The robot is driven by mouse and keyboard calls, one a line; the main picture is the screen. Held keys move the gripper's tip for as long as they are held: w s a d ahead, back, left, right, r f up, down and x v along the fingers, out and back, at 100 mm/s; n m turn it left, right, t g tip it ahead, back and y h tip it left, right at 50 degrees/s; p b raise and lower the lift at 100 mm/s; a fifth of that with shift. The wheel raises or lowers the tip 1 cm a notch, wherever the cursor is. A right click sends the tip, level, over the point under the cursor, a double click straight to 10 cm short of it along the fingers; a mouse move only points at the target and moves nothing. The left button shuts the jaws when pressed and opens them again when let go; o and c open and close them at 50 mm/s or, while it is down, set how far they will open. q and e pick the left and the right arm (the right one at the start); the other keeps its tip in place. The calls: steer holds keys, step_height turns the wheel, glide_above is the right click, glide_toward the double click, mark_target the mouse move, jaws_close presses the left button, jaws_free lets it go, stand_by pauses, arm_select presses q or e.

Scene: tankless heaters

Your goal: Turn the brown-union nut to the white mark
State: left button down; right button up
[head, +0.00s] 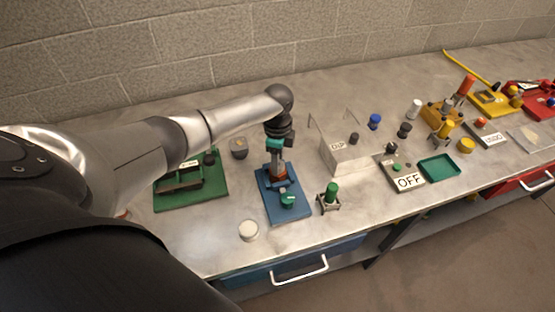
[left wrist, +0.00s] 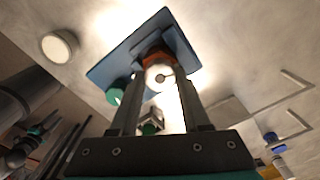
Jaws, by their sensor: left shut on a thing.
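The brown-union nut (head: 279,181) is an orange-brown ring on a blue base plate (head: 268,211) near the middle of the bench. My left gripper (head: 278,172) points down over it and is shut on it, with the upright pipe between the fingers. In the left wrist view the nut (left wrist: 153,54) sits between the fingertips, around a pale round pipe end. The fingers hide its sides. I cannot make out the white mark on the union. A green valve knob (head: 287,199) with a pale line is at the front of the plate. My right gripper is not in view.
A green plate with a dark fixture (head: 190,186) is to the left, a white round cap (head: 249,231) in front. A green-topped stand (head: 329,197) and a pale box (head: 346,155) with thin upright wires are close on the right. The block wall is behind.

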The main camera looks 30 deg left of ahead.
arm_select(q)
steer(key=shift+c, duration=1.8)
jaws_free()
step_height(320, 180, up, 15)
steer(key=shift+r+p, duration=0.2)
steer(key=shift+p, duration=0.1)
